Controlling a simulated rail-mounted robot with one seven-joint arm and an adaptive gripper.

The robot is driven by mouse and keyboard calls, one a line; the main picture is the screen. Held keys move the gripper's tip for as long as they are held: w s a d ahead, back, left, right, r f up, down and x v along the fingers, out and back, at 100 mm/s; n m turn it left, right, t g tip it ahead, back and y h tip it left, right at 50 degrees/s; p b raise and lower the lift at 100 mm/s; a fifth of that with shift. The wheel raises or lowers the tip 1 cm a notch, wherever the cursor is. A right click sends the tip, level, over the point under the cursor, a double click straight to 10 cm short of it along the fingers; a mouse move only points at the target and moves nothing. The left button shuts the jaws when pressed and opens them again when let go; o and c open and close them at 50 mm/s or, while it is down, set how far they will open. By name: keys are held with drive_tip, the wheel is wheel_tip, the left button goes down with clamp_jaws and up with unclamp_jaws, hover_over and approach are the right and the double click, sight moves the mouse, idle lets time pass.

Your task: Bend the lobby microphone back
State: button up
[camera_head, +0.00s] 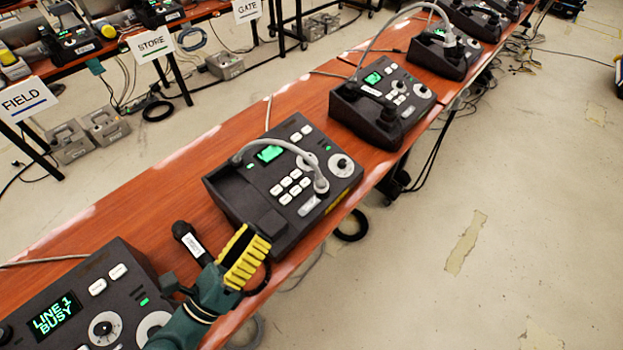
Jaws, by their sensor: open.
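Several dark paging phones stand in a row on the long wooden table (160,205). The nearest whole one, the middle phone (283,185), has a grey gooseneck microphone (280,143) rising from its right side and arching left over its lit green screen. I cannot read a lobby label on any phone. My gripper (215,268), dark green with a yellow ribbed pad, is open at the middle phone's front-left corner. A black piece with a white label (190,240) lies beside the gripper, partly hidden by it. I cannot tell whether the gripper touches either.
A phone reading "LINE 1 BUSY" (53,313) is at lower left. Signs read FIELD (24,99), STORE (150,45) and GATE (246,10). Open floor lies right of the table.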

sight(309, 168)
drive_tip(key=b+x, duration=0.1)
drive_tip(key=x, duration=1.5)
drive_tip(key=shift+w+d+r+b, duration=0.2)
drive_tip(key=shift+w+b, duration=0.05)
drive_tip(key=shift+b, duration=0.1)
clamp_jaws()
